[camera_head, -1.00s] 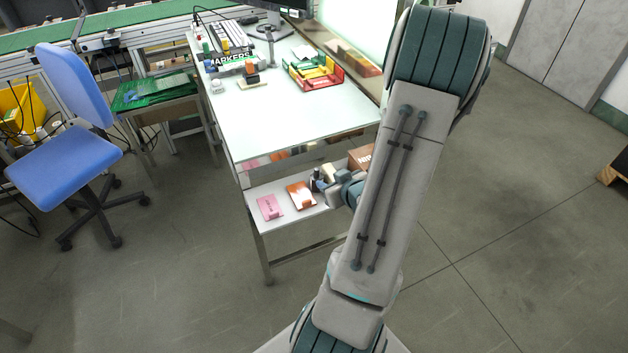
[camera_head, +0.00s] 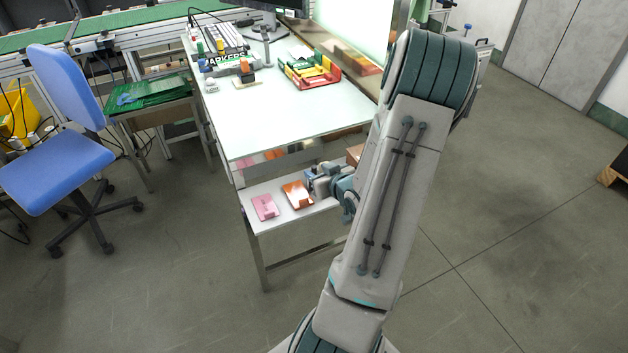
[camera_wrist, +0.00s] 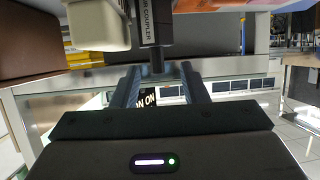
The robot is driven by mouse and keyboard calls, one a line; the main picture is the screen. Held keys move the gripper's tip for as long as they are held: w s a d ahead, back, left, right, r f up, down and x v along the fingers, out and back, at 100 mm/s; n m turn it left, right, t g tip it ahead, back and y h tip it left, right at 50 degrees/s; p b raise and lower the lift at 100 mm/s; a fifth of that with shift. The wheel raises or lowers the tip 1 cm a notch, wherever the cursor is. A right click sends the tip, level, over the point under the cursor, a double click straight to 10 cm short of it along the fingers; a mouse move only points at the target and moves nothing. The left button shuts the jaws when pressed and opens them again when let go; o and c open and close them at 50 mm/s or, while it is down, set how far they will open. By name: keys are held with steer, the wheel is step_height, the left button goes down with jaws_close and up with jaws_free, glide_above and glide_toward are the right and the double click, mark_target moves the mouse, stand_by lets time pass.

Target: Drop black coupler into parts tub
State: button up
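A black part labelled "COUPLER" (camera_wrist: 147,22), with a dark round stem (camera_wrist: 157,58), stands out at the top of the wrist view. My gripper (camera_wrist: 159,72) has its fingers apart, one on each side of the stem's line; I see a gap on both sides and no clear contact. In the head view my gripper (camera_head: 316,182) is low, at the table's lower shelf (camera_head: 272,221), and the coupler is mostly hidden there. No tub is clearly labelled. A red open tray (camera_head: 322,86) with yellow and green pieces sits on the tabletop.
Pink (camera_head: 264,207) and orange (camera_head: 297,194) packets lie on the shelf left of my gripper. The tabletop (camera_head: 285,120) above is mostly clear in front. A beige rounded object (camera_wrist: 97,24) is close to the coupler. A blue chair (camera_head: 60,165) stands at left.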

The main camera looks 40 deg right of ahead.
steer(key=x, duration=0.5)
steer(key=shift+w+d+f, duration=0.15)
steer(key=shift+w, duration=0.1)
jaws_close()
